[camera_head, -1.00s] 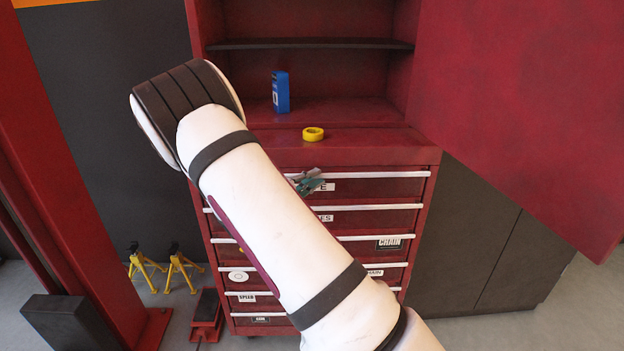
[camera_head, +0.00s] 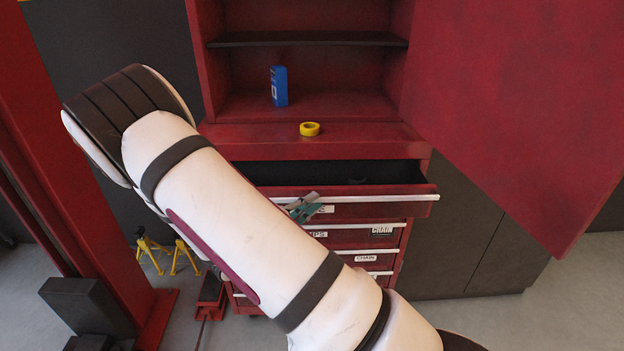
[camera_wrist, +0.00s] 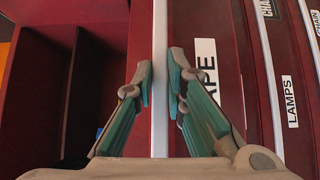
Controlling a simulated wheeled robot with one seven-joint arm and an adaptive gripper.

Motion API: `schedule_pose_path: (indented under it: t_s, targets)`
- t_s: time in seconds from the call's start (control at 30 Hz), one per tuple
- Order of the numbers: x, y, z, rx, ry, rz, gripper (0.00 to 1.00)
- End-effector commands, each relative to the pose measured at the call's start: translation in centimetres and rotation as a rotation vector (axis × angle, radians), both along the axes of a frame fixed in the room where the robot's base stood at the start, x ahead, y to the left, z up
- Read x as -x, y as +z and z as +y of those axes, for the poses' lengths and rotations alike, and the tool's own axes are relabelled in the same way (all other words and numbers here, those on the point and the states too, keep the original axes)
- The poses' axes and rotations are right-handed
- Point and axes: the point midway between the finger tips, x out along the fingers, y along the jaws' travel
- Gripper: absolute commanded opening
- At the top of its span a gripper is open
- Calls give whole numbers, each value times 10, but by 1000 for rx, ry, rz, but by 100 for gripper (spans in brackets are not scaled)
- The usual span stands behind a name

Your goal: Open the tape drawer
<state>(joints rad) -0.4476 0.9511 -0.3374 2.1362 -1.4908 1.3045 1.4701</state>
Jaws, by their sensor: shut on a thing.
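The tape drawer (camera_head: 375,208) is the top drawer of the red cabinet and stands pulled out, with its dark inside showing behind the front. Its label, partly covered, reads "APE" in the wrist view (camera_wrist: 206,85). My gripper (camera_head: 303,207) is at the drawer front, shut on the pale handle strip (camera_wrist: 159,60) along its top edge. In the wrist view the fingers (camera_wrist: 161,88) stand on either side of that strip. My arm hides the left part of the drawer front.
A yellow tape roll (camera_head: 310,129) lies on the cabinet top (camera_head: 350,140). Lower drawers, including one labelled CHAIN (camera_head: 382,230), look shut. A large red panel (camera_head: 520,90) hangs at the right. Yellow stands (camera_head: 183,258) are on the floor at the left.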

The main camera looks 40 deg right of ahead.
Motion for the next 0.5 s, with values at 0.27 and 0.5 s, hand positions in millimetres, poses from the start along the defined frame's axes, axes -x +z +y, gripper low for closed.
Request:
schedule_pose_path:
  t_s: [0.27, 0.5]
  targets:
    - [66, 3, 44, 0, 5, 5, 0]
    - [109, 2, 73, 1, 4, 3, 0]
